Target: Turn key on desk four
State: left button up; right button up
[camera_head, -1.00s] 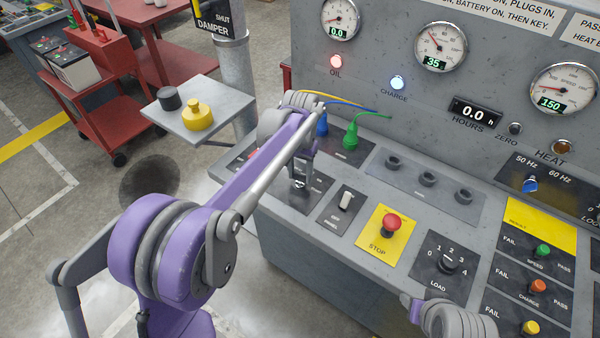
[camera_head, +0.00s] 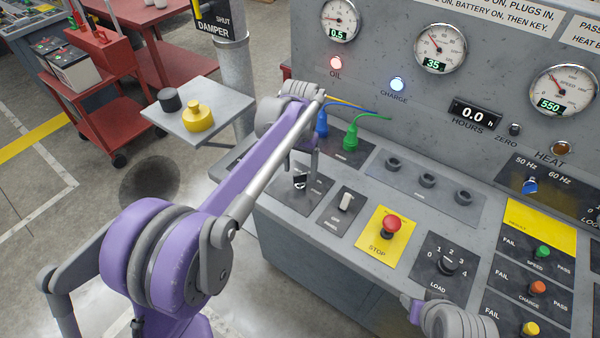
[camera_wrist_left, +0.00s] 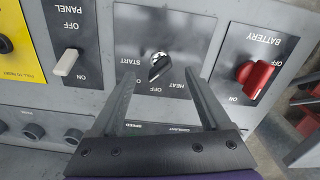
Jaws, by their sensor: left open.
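The key switch (camera_head: 299,181) sits on its dark plate at the left of the desk. In the left wrist view the key (camera_wrist_left: 159,67) is a black and silver knob between the words START, HEAT and OFF, standing at an angle. My left gripper (camera_head: 308,162) is just above and behind it, its far finger partly hidden by my arm. In the left wrist view my left gripper (camera_wrist_left: 162,80) is open, with its fingers to either side of the key and nothing held. Part of my right arm (camera_head: 450,318) shows at the bottom right; its jaw state is unclear.
The red battery switch (camera_wrist_left: 256,78) and white panel switch (camera_wrist_left: 67,62) flank the key. The red stop button (camera_head: 391,225) and load knob (camera_head: 448,265) are further right. Blue (camera_head: 321,124) and green plugs (camera_head: 351,136) stand behind. Oil and charge lamps are lit.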

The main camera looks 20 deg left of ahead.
aim_at(299, 176)
pick_arm(q)
notch_tip(299, 176, up, 8)
jog(key=shift+f, duration=0.1)
dwell(0.5)
jog(key=s+a+f+t, duration=0.1)
jog(key=s+f+t, duration=0.1)
jog(key=s, duration=0.6)
jog(key=s+a+f+n+t, duration=0.1)
jog(key=s+f, duration=0.4)
jog(key=s, duration=0.4)
jog(key=s+a+f+t, duration=0.1)
jog(key=s+f, duration=0.3)
jog(key=s, duration=0.5)
jog(key=shift+t, duration=0.8)
jog(key=shift+s+f, duration=0.1)
